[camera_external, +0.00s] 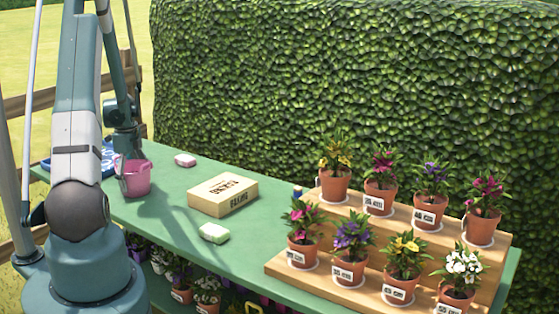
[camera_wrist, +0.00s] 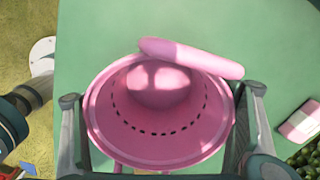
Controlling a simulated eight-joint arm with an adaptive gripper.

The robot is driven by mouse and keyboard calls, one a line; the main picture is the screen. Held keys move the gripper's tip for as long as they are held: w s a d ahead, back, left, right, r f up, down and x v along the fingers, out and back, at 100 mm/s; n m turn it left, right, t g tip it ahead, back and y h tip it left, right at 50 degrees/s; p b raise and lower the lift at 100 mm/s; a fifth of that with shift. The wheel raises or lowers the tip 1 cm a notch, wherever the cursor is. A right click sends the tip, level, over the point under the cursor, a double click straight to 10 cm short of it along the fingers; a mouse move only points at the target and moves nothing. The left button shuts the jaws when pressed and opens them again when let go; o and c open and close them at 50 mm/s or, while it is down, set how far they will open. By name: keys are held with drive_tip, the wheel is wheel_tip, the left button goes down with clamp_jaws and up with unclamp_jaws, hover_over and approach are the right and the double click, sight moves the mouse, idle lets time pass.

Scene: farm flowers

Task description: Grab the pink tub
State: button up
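The pink tub (camera_external: 138,181) stands upright on the green table, at the left, partly hidden by my arm. In the wrist view the tub (camera_wrist: 112,137) is seen from above, with a row of dark slots inside. A thick pink bar, seemingly its handle (camera_wrist: 190,57), lies across the far rim. My gripper (camera_wrist: 160,97) is open, with one finger on each side of the tub's rim. The fingers are very close to the rim; I cannot tell whether they touch it. It also shows at the tub in the external view (camera_external: 121,170).
A pink soap bar (camera_external: 185,160), a cardboard box (camera_external: 223,194) and a pale green soap bar (camera_external: 214,232) lie to the right on the table (camera_external: 165,215). A wooden stepped stand (camera_external: 345,292) holds several potted flowers. A blue patterned tray (camera_external: 45,163) is behind my arm. A hedge (camera_external: 350,70) backs the table.

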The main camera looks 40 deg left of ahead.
drive_tip(key=shift+c, duration=0.2)
idle(0.3)
wheel_tip(320, 180, up, 10)
drive_tip(key=p, duration=0.1)
drive_tip(key=shift+p, duration=0.35)
